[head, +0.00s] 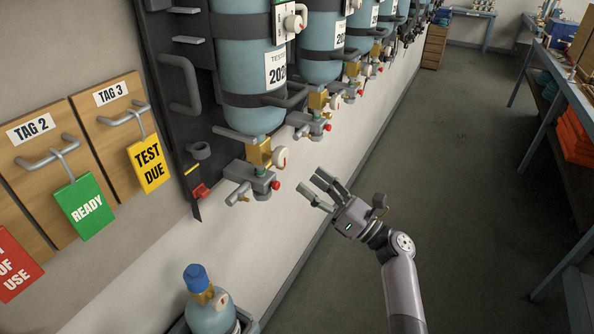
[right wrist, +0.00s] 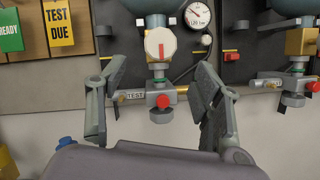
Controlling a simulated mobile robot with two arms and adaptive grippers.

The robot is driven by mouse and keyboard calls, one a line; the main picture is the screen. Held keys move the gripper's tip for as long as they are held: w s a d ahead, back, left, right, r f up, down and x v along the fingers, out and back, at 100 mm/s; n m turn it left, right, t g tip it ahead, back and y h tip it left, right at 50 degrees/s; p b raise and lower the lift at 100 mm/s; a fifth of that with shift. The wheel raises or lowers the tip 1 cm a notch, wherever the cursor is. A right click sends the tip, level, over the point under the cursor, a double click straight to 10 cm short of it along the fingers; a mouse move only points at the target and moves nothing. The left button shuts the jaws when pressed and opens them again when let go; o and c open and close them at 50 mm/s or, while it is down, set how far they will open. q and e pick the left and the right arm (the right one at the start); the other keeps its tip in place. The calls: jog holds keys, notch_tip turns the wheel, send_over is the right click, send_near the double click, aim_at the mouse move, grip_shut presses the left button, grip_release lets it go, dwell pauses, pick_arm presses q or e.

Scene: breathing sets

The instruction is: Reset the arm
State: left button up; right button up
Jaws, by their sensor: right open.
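My right gripper (head: 322,188) is open and empty in the head view, in front of the wall and to the right of the nearest breathing set's valve block (head: 252,179). In the right wrist view its two fingers (right wrist: 155,95) stand wide apart. Between them, farther back, show a white knob with a red mark (right wrist: 160,44) and a red button (right wrist: 163,101) on a valve block. The gripper touches nothing that I can see. My left gripper is in neither view.
Several blue cylinders (head: 250,72) hang in a row along the wall. Boards with a green READY tag (head: 84,206) and a yellow TEST DUE tag (head: 149,164) are at left. A blue-capped cylinder (head: 209,312) stands below. Open floor (head: 447,190) lies right, before a workbench (head: 570,85).

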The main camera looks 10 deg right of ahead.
jog(key=shift+v, duration=1)
notch_tip(320, 180, down, 16)
jog(key=a+n+g+h+b, duration=0.2)
jog(key=h, duration=0.2)
jog(key=s+d+f+n+g+h+b, duration=0.1)
jog(key=s+f+n+g+h+b, duration=0.3)
jog(key=f, duration=0.8)
jog(key=s+d+f+n, duration=0.15)
jog(key=s+f, duration=0.45)
jog(key=f, duration=0.6)
jog(key=s+f+n+g+h+b, duration=0.1)
jog(key=s+f+n+g+h, duration=0.3)
jog(key=f, duration=0.7)
jog(key=s+d+f+n+g+h+b, duration=0.1)
jog(key=s+d+f+n+b, duration=0.1)
jog(key=s+f+n, duration=0.5)
jog(key=s+d+f+n+g+h+b, duration=0.1)
jog(key=s+f+n, duration=0.6)
jog(key=s, duration=1.1)
jog(key=s+d+f+n+g+h+b, duration=0.2)
jog(key=s+d+f+n+b, duration=0.2)
jog(key=s+f, duration=0.8)
jog(key=s+d+n, duration=0.1)
jog(key=d+n, duration=0.1)
jog(key=n, duration=0.1)
jog(key=shift+d+h, duration=0.3)
jog(key=shift+d, duration=0.1)
